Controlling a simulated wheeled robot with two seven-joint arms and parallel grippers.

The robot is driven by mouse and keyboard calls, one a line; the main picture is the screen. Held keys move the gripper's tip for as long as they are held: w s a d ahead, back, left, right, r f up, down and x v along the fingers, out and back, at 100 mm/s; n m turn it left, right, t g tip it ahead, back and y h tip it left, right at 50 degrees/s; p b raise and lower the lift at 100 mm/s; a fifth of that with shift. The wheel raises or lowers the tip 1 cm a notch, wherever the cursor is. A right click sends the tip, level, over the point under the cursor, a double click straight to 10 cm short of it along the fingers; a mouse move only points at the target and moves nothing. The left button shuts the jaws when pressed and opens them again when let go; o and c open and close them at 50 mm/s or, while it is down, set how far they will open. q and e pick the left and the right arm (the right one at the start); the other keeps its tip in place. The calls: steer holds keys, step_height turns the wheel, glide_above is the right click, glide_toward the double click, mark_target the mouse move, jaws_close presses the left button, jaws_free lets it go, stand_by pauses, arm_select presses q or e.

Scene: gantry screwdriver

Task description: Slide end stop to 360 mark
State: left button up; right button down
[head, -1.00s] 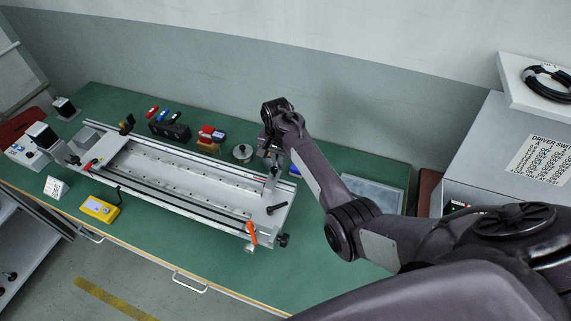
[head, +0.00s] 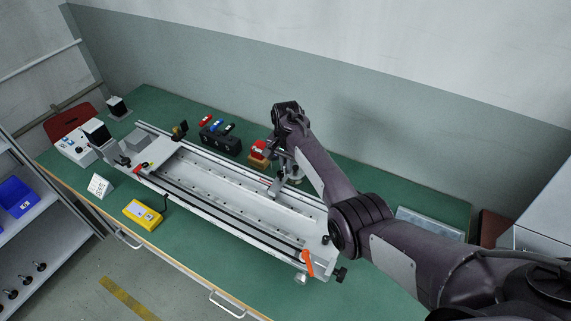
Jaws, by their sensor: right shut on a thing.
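The long pale gantry rail bed (head: 228,206) lies across the green bench, running from upper left to lower right. My right gripper (head: 276,183) is over its far rail, right of the middle, shut on a small grey piece that looks like the end stop (head: 272,190). The gripper and wrist hide most of that piece. The scale marks and the 360 mark are too small to read. A carriage plate (head: 150,156) sits at the rail's left end. My left gripper is out of view.
An orange lever (head: 307,262) and a black knob (head: 341,274) are at the right end. A yellow device (head: 142,214) stands in front of the bed. Black holders (head: 220,138) and a red-topped box (head: 259,150) stand behind it. The near right bench is clear.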

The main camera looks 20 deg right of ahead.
steer(key=c, duration=1.6)
jaws_free()
steer(key=shift+s+d, duration=0.1)
steer(key=shift+o, duration=0.2)
steer(key=shift+r+b, duration=0.55)
steer(key=shift+r, duration=3.4)
steer(key=shift+f, duration=0.1)
